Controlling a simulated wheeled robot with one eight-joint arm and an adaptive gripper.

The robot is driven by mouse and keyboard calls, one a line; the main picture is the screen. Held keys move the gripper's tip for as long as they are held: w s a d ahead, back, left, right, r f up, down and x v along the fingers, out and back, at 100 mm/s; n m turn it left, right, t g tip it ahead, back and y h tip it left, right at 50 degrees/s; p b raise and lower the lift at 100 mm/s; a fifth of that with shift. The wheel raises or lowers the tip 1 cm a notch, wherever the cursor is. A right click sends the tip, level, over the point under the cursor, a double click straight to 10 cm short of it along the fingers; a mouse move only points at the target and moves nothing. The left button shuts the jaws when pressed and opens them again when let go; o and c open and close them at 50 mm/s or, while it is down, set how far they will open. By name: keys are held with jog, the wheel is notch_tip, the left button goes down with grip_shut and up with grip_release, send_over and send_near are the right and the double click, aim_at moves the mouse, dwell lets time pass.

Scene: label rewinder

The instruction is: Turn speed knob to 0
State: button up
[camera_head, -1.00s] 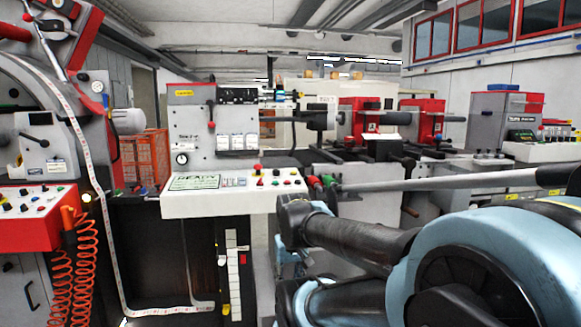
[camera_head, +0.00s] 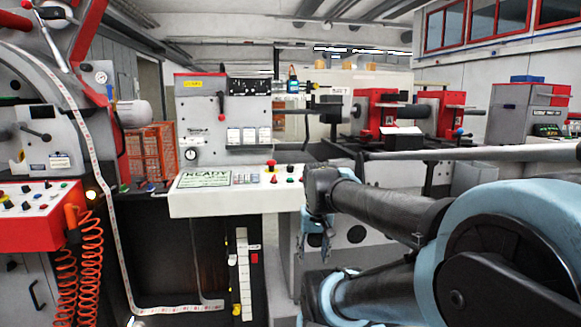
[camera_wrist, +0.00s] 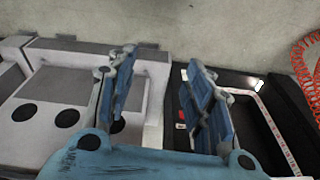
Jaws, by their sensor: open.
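A white control console (camera_head: 240,202) stands in the middle of the head view, with a green "READY" display (camera_head: 205,178) and a row of small buttons and knobs (camera_head: 283,173) on its sloped top. I cannot tell which of these is the speed knob; the markings are too small. My gripper (camera_wrist: 163,70) is open and empty, its two blue fingers apart in the wrist view. In the head view my gripper (camera_head: 314,240) hangs below and to the right of the console's right end, apart from the knobs.
A red panel (camera_head: 38,214) with more knobs stands at the left, with an orange coiled cable (camera_head: 90,262) below it. A label strip (camera_head: 97,185) runs down to the dark lower bay. Rewinder machinery (camera_head: 385,115) stands behind my arm. A grey bar (camera_head: 470,153) crosses at the right.

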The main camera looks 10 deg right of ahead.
jog(key=w+r+m, duration=0.7)
jog(key=w+r, duration=1.1)
jog(key=r, duration=0.2)
jog(key=m, duration=0.7)
send_near(291, 166)
jog(key=shift+g, duration=0.3)
jog(key=f, duration=0.2)
jog(key=w+f, duration=0.1)
jog(key=f, duration=0.5)
jog(key=shift+w+f, duration=0.25)
jog(key=shift+w, duration=0.15)
jog(key=c, duration=1.1)
